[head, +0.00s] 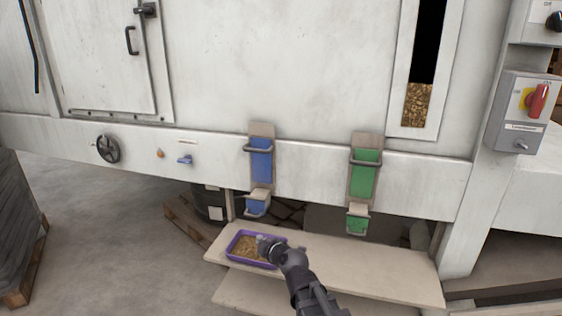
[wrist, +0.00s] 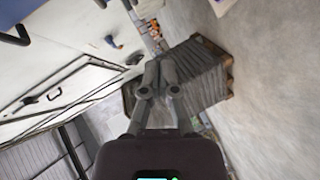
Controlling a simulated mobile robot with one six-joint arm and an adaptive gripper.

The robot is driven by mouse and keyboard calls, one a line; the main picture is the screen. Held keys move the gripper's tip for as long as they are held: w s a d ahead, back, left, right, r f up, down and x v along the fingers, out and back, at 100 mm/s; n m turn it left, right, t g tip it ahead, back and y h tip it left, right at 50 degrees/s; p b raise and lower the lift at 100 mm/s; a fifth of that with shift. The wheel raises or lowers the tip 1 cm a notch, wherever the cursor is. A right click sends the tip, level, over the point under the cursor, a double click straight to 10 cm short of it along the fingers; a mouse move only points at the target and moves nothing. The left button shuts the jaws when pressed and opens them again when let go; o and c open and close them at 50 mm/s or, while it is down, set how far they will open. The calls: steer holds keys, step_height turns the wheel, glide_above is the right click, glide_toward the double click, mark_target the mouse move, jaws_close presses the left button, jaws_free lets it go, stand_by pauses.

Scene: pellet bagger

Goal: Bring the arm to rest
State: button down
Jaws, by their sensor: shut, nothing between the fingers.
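My gripper (head: 264,245) is in front of the machine, over or beside the right part of the purple tray in the head view. In the wrist view my gripper (wrist: 159,85) has its fingers together, with nothing between them. The purple tray (head: 232,257) holds brown pellets and sits on the pale shelf (head: 390,279). My arm comes up from the bottom of the head view and hides part of the tray. I cannot tell whether the gripper touches the tray.
Blue (head: 261,160) and green (head: 363,180) chutes hang on the white machine above the shelf. A handwheel (head: 108,148) is at left. A red rotary switch (head: 537,100) is at right. A dark pallet stack (wrist: 195,70) stands on open floor.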

steer(key=s+d+f+m+g+h, duration=0.4)
steer(key=s+d+f+m+g, duration=0.2)
steer(key=d+f+m, duration=0.5)
steer(key=s+d+m+g+h+p, duration=0.1)
steer(key=s+d+m+g+h, duration=0.15)
steer(key=s+d+m, duration=0.35)
steer(key=s+d+m+g+h, duration=0.1)
steer(key=s+d+m+g, duration=0.3)
steer(key=d, duration=0.4)
step_height(320, 180, up, 18)
steer(key=p, duration=1.8)
steer(key=shift+w+f, duration=0.25)
steer(key=shift+w, duration=0.05)
steer(key=shift+t, duration=0.25)
